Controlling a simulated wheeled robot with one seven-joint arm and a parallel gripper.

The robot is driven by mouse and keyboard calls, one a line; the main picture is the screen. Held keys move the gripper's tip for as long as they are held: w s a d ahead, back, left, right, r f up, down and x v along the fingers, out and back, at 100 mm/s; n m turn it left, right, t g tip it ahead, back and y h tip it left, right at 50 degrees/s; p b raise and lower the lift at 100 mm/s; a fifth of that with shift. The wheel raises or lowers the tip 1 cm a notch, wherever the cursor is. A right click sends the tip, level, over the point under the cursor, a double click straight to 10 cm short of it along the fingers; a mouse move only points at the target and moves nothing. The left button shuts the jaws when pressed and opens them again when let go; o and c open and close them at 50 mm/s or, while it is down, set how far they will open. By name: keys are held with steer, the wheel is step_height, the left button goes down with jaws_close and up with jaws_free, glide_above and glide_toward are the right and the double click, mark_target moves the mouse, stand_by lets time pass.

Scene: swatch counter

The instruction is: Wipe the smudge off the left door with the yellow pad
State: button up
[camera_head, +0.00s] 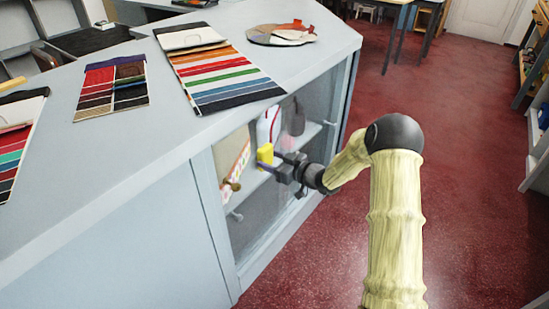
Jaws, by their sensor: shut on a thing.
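The yellow pad (265,153) is held in the jaws of my gripper (272,162), upright and close to the front of the glass-fronted cabinet. Whether the pad touches the glass cannot be told from this angle. The glass front (258,215) is set in a pale grey frame below the counter top. I cannot clearly make out where the left door ends. A small brownish knob-like shape (232,186) shows left of the pad. No smudge can be told apart surely from the things and reflections seen through the glass.
The grey counter top (170,135) overhangs the cabinet and carries striped swatch cards (222,78), a smaller swatch board (112,88) and a fan of samples (282,35). Behind the glass are a shelf and a white bottle-like item (268,124). The red floor (470,150) at right is clear.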

mark_target(250, 166)
steer(key=shift+s+a, duration=0.5)
steer(key=shift+s, duration=0.2)
steer(key=shift+s+a+b, duration=0.3)
steer(key=shift+s+a, duration=1.05)
steer(key=shift+s, duration=0.15)
steer(key=shift+r+p, duration=0.7)
steer(key=shift+r, duration=0.2)
steer(key=shift+f, duration=0.1)
steer(key=shift+d, duration=0.1)
